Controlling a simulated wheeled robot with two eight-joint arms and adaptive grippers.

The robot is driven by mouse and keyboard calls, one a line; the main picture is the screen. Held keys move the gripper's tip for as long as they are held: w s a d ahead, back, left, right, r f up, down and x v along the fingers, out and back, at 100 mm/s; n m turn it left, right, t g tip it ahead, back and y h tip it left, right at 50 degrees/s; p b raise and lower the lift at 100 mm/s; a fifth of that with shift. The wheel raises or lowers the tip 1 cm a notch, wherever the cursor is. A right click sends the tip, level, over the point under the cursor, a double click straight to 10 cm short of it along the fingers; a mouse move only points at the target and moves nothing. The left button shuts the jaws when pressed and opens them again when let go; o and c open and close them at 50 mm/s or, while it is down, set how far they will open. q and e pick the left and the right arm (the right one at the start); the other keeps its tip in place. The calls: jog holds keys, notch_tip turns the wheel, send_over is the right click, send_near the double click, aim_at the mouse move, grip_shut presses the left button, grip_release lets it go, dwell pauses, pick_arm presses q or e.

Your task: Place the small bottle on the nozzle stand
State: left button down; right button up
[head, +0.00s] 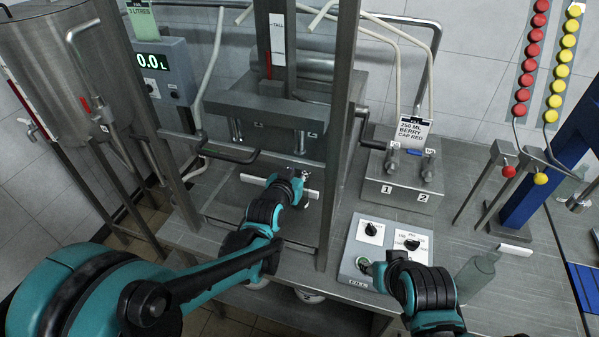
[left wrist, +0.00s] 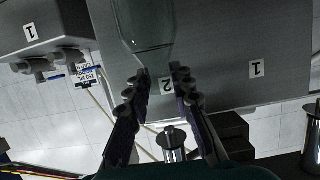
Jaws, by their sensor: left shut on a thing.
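The small bottle (left wrist: 145,28) is clear and shows in the left wrist view, which is upside down. My left gripper (left wrist: 160,85) is shut on its narrow neck. A nozzle (left wrist: 172,140) is close by. In the head view my left gripper (head: 303,180) reaches under the nozzle block (head: 265,112) and mostly hides the bottle. My right gripper (head: 376,268) is at the control box (head: 350,250); its fingers are unclear.
Posts (head: 340,130) frame the nozzle stand closely. A second clear bottle (head: 476,275) stands on the table right of the control box. A tap box (head: 397,185) with a berry label stands behind. Levers (head: 490,180) and red and yellow caps (head: 530,60) are at right.

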pick_arm(q)
jog(key=shift+f, duration=0.1)
jog(key=shift+f, duration=0.15)
jog(key=c, duration=1.3)
grip_release()
